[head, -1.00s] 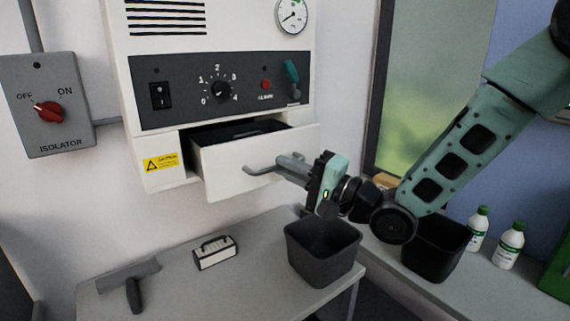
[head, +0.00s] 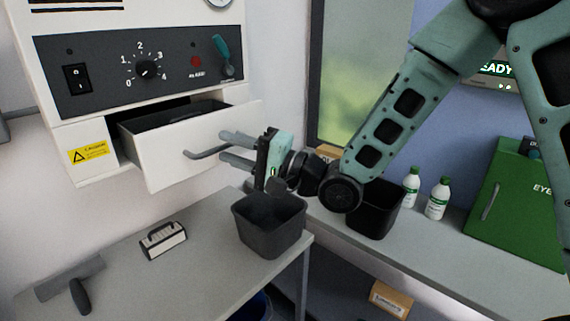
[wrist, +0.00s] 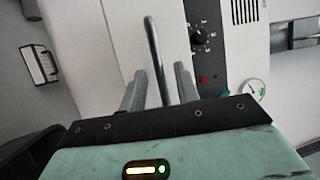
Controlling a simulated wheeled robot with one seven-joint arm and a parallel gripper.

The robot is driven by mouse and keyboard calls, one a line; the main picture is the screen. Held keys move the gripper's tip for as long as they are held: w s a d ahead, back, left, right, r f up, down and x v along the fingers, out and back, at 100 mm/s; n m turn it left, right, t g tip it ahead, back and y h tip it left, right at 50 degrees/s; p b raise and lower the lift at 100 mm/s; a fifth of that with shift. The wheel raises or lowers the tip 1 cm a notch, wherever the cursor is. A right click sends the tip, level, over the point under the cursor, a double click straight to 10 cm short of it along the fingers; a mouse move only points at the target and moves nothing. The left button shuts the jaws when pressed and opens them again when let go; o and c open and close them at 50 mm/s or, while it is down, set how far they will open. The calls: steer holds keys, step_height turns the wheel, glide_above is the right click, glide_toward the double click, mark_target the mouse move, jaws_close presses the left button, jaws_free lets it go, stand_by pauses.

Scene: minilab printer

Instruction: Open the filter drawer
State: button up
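The white filter drawer (head: 190,148) under the control panel stands pulled out, and its dark inside shows from above. Its grey bar handle (head: 205,150) sticks out from the front. My gripper (head: 223,147) is at the right end of the handle, with its fingers spread. In the wrist view the handle (wrist: 154,55) runs between the two fingers of my gripper (wrist: 159,84), with a gap on each side. The drawer front (wrist: 118,40) lies beyond the fingers.
A dark bin (head: 270,225) stands on the grey table just below my gripper. A second bin (head: 375,210), white bottles (head: 437,198) and a green cabinet (head: 520,205) are to the right.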

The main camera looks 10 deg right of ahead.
steer(key=b+v, duration=1.5)
steer(key=v, duration=0.2)
steer(key=shift+b, duration=0.35)
steer(key=shift+s, duration=0.1)
